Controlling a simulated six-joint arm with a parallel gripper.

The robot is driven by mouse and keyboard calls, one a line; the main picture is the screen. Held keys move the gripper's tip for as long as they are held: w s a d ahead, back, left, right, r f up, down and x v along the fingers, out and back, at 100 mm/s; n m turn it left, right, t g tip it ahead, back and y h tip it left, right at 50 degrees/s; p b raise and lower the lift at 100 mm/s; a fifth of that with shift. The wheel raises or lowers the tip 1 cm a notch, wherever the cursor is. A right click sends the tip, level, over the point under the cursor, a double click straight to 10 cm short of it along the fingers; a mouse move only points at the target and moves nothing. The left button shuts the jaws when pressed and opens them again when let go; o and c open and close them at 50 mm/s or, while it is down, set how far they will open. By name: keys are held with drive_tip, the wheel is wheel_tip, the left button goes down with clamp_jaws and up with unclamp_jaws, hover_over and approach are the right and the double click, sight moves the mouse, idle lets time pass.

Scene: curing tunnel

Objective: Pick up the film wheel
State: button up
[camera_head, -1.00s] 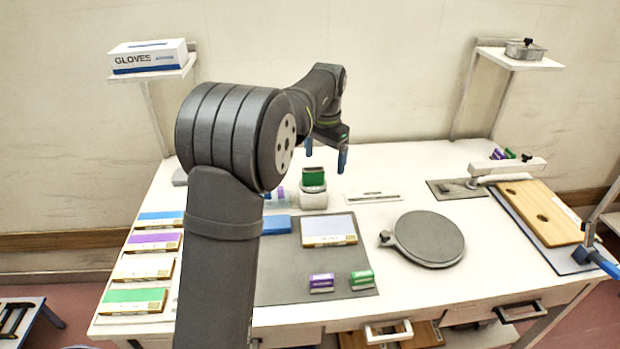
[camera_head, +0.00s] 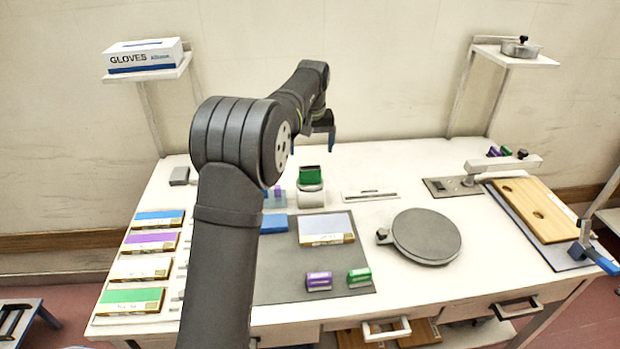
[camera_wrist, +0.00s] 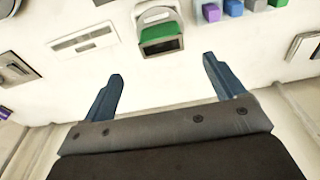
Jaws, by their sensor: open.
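Nothing in view is clearly marked as the film wheel. A round dark grey disc (camera_head: 426,237) with a small knob on its left lies flat on the table right of the mat. The wrist view also shows the green block (camera_wrist: 161,30) and the white holder (camera_wrist: 155,12), beyond the fingertips. My gripper (camera_head: 320,138) is open and empty, raised above the back of the table. In the wrist view my gripper (camera_wrist: 163,70) has its two blue fingers wide apart.
A grey mat (camera_head: 280,288) carries a framed pale panel (camera_head: 326,229), a purple block (camera_head: 319,281) and a green block (camera_head: 359,277). Coloured packs (camera_head: 150,241) line the left side. A clamp arm (camera_head: 505,163) and a wooden board (camera_head: 535,210) are at the right.

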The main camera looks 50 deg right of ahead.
sight(310, 168)
drive_tip(key=f, duration=0.9)
drive_tip(key=shift+w+d, duration=0.2)
drive_tip(key=shift+w, duration=0.2)
drive_tip(key=c, duration=1.2)
